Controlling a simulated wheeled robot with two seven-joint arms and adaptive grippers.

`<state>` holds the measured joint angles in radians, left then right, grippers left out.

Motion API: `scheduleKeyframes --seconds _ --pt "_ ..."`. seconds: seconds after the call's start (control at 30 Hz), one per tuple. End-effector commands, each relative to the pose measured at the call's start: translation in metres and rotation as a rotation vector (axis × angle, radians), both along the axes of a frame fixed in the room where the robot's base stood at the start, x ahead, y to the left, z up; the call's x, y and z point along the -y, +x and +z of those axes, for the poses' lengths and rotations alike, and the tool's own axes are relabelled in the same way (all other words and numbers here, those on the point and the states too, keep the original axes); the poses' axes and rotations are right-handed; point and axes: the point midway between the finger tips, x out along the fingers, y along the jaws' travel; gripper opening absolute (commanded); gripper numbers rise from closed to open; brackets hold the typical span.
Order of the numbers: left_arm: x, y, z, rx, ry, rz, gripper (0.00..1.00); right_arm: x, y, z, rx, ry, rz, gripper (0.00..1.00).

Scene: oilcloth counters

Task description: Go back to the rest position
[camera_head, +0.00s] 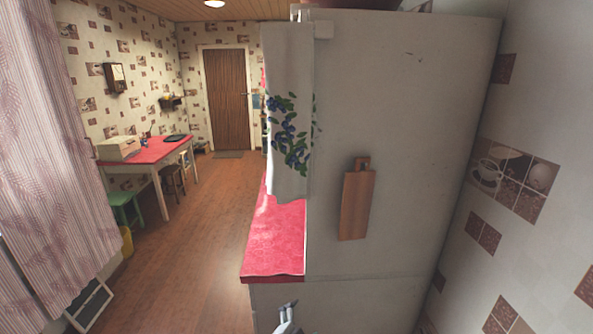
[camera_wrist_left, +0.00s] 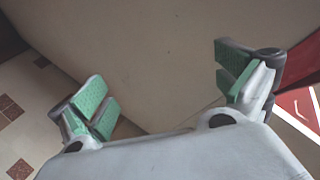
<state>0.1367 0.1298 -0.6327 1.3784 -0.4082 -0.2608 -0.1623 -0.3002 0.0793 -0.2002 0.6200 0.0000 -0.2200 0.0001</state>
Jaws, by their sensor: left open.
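My left gripper (camera_wrist_left: 163,85) is open in the left wrist view, its green-padded fingers spread wide with nothing between them. It faces a plain pale surface (camera_wrist_left: 150,45), which seems to be the side of the white cabinet (camera_head: 405,130) in the head view. I cannot tell how far it is from that surface. A small grey part of my own arm shows at the bottom of the head view. My right gripper is not in view.
A counter end with red oilcloth (camera_head: 274,240) stands left of the cabinet. A cutting board (camera_head: 356,205) and a towel (camera_head: 290,120) hang there. The wooden floor (camera_head: 190,250) to the left is clear. A red table (camera_head: 160,151) with stools stands farther back.

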Motion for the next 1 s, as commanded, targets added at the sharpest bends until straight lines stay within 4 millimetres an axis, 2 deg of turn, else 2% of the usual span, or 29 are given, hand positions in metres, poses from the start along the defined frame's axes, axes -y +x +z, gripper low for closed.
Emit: scheduleKeyframes --seconds 0.03,0.1,0.27,0.47,0.77,1.0 --pt "-0.01 -0.002 -0.019 -0.045 -0.021 0.026 1.0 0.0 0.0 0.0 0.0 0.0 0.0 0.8" --pt "-0.023 -0.006 -0.042 -0.102 -0.051 0.063 1.0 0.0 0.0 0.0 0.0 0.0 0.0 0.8" --pt "-0.053 -0.019 -0.093 -0.221 -0.11 0.146 1.0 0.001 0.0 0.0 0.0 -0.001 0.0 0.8" --pt "-0.09 -0.044 -0.155 -0.358 -0.167 0.252 1.0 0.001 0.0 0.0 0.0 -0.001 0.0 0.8" --pt "-0.144 -0.099 -0.238 -0.534 -0.207 0.398 1.0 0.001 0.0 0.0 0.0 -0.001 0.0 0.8" --pt "-0.183 -0.157 -0.297 -0.66 -0.218 0.508 1.0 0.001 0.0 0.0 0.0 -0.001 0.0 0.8"
